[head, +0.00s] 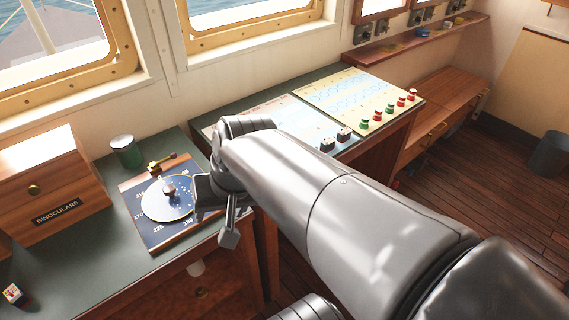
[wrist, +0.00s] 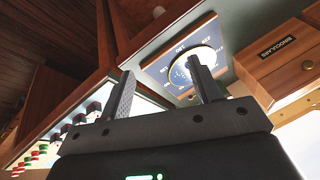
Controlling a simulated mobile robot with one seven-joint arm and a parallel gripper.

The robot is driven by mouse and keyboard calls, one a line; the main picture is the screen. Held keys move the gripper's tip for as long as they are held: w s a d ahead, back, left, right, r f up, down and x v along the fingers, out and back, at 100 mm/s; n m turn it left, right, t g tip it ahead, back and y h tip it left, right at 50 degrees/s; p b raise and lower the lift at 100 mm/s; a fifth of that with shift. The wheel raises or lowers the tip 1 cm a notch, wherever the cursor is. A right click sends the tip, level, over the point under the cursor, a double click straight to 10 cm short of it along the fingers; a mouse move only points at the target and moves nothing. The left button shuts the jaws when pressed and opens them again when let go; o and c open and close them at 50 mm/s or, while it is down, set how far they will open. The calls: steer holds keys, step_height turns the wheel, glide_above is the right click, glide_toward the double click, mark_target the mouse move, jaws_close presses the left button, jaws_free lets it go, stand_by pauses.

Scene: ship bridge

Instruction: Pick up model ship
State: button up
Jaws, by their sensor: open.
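No thing in view is plainly a model ship. Two small dark-and-white pieces (head: 336,139) on the chart board are too small to identify surely; similar pieces (wrist: 88,113) show in the wrist view. A small dark knob-like piece (head: 169,189) stands on the round dial of the blue compass board (head: 150,222). My gripper (head: 222,212) is open, just right of that board in the head view. In the wrist view my gripper (wrist: 160,68) has its fingers apart with nothing seen between them, and the compass board (wrist: 165,72) lies beyond.
Red and green pieces (head: 388,108) line the chart board. My arm hides part of the desk. A small block (head: 14,295) lies front left.

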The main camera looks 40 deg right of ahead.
steer(key=w+d+f+m+t+y, duration=0.5)
steer(key=d+m, duration=0.5)
steer(key=m, duration=0.7)
steer(key=s+d+f+m+t+h, duration=0.1)
steer(key=d+f+m+t+h, duration=0.15)
steer(key=d+m, duration=0.6)
steer(key=d+f+m+t+h, duration=0.2)
steer(key=d+f+m+h, duration=0.2)
steer(key=d+m, duration=0.45)
steer(key=shift+n, duration=0.9)
steer(key=x, duration=0.3)
steer(key=d+x, duration=0.1)
steer(key=x, duration=0.6)
steer(key=shift+d+f, duration=0.25)
steer(key=shift+d, duration=0.1)
steer(key=shift+c, duration=0.6)
steer(key=c, duration=0.5)
